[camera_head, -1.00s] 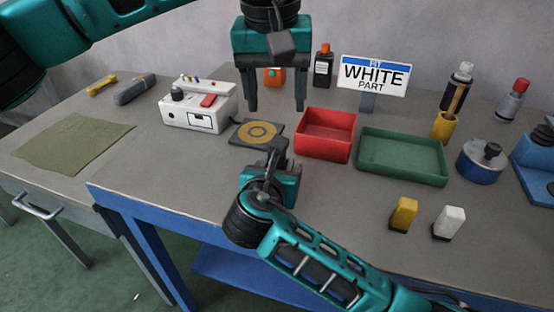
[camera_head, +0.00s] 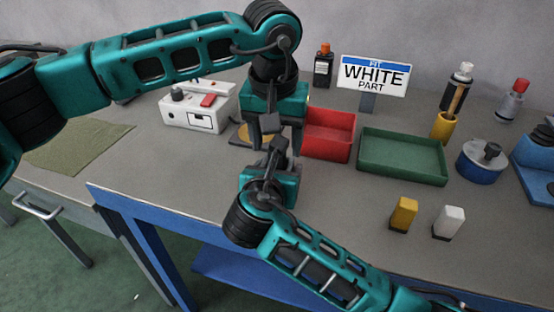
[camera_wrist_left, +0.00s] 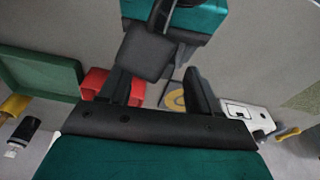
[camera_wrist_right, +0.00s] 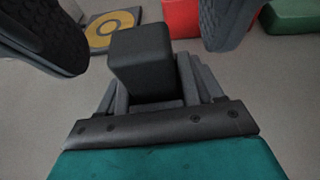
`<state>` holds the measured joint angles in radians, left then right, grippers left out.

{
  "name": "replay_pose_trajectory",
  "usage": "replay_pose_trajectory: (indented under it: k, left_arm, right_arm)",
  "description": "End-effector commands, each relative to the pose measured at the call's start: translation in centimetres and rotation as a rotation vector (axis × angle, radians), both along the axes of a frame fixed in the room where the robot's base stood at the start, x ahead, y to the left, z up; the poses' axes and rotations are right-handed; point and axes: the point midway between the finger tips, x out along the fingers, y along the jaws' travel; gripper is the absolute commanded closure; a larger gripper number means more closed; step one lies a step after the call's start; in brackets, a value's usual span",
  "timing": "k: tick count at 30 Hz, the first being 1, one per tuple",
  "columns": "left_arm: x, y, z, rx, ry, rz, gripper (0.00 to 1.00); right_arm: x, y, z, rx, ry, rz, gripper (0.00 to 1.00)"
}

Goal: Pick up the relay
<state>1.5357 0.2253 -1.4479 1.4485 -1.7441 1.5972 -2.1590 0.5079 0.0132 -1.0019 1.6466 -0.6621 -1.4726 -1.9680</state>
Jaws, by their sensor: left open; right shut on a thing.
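A dark grey block, apparently the relay (camera_wrist_right: 140,60), sits between the fingers of my right gripper (camera_wrist_right: 152,92) in the right wrist view. My right gripper (camera_head: 270,163) is shut on it above the front of the table. My left gripper (camera_head: 272,140) is open, pointing down directly above the right gripper. Its spread fingers also show in the left wrist view (camera_wrist_left: 160,88). Whether they touch the block cannot be told.
Behind the grippers are a pad with a yellow ring (camera_wrist_right: 115,28), a red bin (camera_head: 330,135) and a green tray (camera_head: 402,157). A white control box (camera_head: 197,112) stands left. A yellow part (camera_head: 403,214) and a white part (camera_head: 448,222) stand front right. A sign reads "FIT WHITE PART" (camera_head: 374,76).

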Motion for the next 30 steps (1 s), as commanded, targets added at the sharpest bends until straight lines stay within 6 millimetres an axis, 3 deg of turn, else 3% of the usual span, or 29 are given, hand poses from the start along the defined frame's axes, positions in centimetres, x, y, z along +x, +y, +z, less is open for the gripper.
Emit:
replay_pose_trajectory:
  k: [4,11,30]
  left_arm:
    - [0.3,0.0,-2.2,0.001,0.003,0.000,0.37]
    - [0.4,0.0,-2.5,0.001,0.000,0.000,0.37]
    - [0.4,-0.1,-2.4,0.000,0.000,0.000,0.93]
  right_arm:
    - [0.0,0.0,0.0,0.000,0.001,0.000,0.69]
    - [0.0,0.0,0.0,0.000,0.001,0.000,0.69]
    - [0.0,0.0,0.0,0.000,0.001,-0.001,0.69]
